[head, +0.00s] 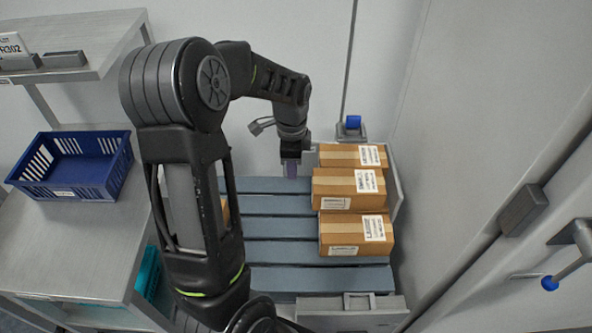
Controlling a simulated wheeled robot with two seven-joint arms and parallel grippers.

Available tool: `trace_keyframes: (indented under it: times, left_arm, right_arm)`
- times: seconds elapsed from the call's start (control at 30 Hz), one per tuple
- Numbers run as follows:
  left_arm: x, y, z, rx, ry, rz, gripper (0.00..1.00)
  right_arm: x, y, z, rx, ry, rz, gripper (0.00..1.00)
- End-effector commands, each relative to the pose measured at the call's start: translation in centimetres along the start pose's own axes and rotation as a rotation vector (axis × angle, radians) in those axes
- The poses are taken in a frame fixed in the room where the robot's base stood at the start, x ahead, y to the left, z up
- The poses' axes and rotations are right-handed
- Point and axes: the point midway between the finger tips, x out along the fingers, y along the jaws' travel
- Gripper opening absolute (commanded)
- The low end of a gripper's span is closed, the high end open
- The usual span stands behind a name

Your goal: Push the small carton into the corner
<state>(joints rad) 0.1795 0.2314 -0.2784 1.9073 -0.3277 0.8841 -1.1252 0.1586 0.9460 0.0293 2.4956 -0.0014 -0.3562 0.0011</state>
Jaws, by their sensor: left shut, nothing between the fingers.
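Three brown cartons with tape and white labels sit in a row along the right side of a slatted platform (285,228): a back carton (340,161), a middle carton (335,188) and a front carton (345,236). The back one lies in the far right corner. A brown patch (225,212), perhaps another carton, shows mostly hidden behind my left arm. I cannot tell for sure which is the small carton. My left gripper (291,170) is shut and empty, pointing down just left of the back carton; whether it touches it is unclear. My right gripper is out of view.
A raised edge (397,185) runs along the platform's right side. A blue crate (75,160) stands on the metal table at left, below a shelf (80,40). A blue-ended handle (570,270) juts from the right wall. The platform's middle slats are clear.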

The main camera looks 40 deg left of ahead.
Motion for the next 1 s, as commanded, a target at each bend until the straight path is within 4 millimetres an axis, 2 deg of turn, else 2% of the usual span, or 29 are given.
trace_keyframes:
  times: [0.43,0.5,0.7,1.0]
  left_arm:
    - [8.6,0.1,0.1,-0.001,-0.003,0.005,0.00]
    - [8.1,0.0,-1.4,0.004,0.001,0.000,0.00]
    - [8.2,0.0,-3.5,0.001,0.000,0.000,0.00]
    - [8.3,0.0,-4.0,-0.001,0.001,-0.001,0.00]
  right_arm:
    - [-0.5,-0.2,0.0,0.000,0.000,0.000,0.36]
    - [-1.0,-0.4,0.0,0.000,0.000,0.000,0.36]
    - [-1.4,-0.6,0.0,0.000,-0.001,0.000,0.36]
    - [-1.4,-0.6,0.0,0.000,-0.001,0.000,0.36]
